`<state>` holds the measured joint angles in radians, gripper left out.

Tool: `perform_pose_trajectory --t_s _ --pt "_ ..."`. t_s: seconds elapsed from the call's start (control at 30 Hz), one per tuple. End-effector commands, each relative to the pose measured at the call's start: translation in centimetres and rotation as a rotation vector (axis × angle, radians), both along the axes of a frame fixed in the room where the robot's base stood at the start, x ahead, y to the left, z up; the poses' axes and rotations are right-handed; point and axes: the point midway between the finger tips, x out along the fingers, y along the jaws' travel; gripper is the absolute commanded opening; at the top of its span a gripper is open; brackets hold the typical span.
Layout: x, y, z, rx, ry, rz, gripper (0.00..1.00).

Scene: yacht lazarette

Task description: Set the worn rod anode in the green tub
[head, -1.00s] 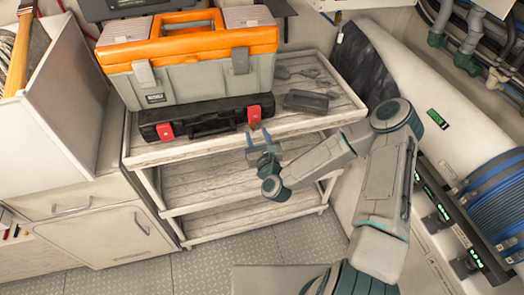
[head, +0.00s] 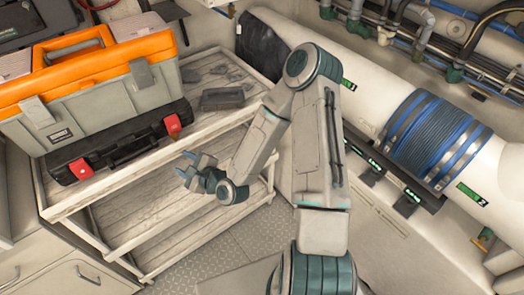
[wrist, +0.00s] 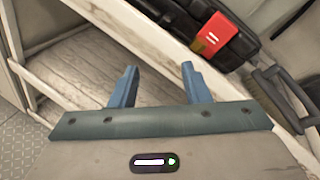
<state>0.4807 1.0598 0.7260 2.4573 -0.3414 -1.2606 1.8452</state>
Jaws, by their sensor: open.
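I cannot make out the worn rod anode or the green tub in either current view. My gripper (head: 184,164) is in front of the wooden shelf cart's top edge (head: 150,165), near the black case's right red latch. In the wrist view, its two blue fingers (wrist: 160,86) are apart with nothing between them. The cart's pale boards show beyond them.
A white cylinder with a blue-banded coil (head: 432,135) lies at right.

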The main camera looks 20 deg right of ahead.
Motion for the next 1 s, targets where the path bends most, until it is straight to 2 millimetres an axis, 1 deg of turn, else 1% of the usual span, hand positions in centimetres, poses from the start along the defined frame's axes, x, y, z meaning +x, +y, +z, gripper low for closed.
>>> perform_pose_trajectory --t_s 0.03,0.1,0.27,0.37,0.47,0.6,0.77,0.87,1.0 --pt "0.0 -0.2 0.1 -0.121 -0.017 0.053 0.43" --pt "-0.1 -0.6 0.0 -0.283 -0.030 0.126 0.43" --pt "-0.5 -2.4 0.3 -0.635 -0.054 0.282 0.43" --pt "-0.9 -4.0 1.0 -0.838 -0.063 0.373 0.43" --pt "-1.3 -5.8 2.3 -1.027 -0.065 0.460 0.43" --pt "-2.3 -8.5 4.7 -1.262 -0.058 0.576 0.43" --pt "-4.1 -11.3 8.3 -1.484 -0.037 0.707 0.43" --pt "-5.7 -12.9 10.8 -1.593 -0.021 0.790 0.43" --pt "-8.7 -14.6 14.4 -1.710 -0.002 0.910 0.43"
